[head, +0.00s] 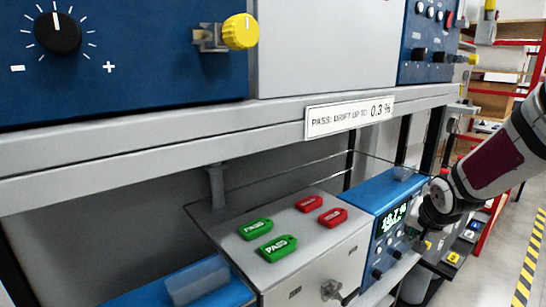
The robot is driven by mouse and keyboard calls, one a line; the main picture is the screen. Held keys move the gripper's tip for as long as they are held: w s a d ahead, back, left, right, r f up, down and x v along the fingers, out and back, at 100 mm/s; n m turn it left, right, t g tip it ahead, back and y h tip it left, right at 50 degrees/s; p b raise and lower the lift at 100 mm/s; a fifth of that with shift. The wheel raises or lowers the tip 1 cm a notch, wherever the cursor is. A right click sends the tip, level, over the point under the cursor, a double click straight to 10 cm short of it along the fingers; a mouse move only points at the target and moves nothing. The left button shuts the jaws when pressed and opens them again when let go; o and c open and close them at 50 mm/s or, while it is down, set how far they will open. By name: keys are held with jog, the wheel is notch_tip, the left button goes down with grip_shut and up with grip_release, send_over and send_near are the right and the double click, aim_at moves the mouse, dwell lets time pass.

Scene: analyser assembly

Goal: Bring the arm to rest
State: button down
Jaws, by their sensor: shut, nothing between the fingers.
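My arm (490,168) comes in from the right edge in the head view, grey-white with a dark red band. Its wrist (440,199) is beside the right end of the blue meter with a lit display (391,220). My gripper (432,258) is a small dark shape below the wrist, partly lost against the dark things behind it. It is shut and I see nothing held in it.
A grey box (310,262) carries two green PASS tags (279,248) and two red tags (333,217). A shelf edge (200,143) with a drift-limit sign (349,116) runs above. Blue panels with knobs (57,33) stand on it. Open floor (505,255) lies right.

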jog(key=s+a+r+n+g, duration=0.1)
jog(key=s+a+r+n, duration=0.1)
jog(key=s+a+r, duration=0.5)
jog(key=s+a+r+n, duration=0.2)
jog(key=s+r, duration=0.3)
jog(key=s, duration=0.4)
jog(key=s+a+r+n+y, duration=0.1)
jog(key=s+a+n, duration=0.2)
jog(key=s, duration=1.1)
jog(key=a, duration=0.3)
jog(key=shift+a+r+n+g+y, duration=0.2)
jog(key=shift+a+n+g+y, duration=0.1)
jog(key=shift+a+n+g, duration=0.1)
jog(key=shift+d, duration=0.15)
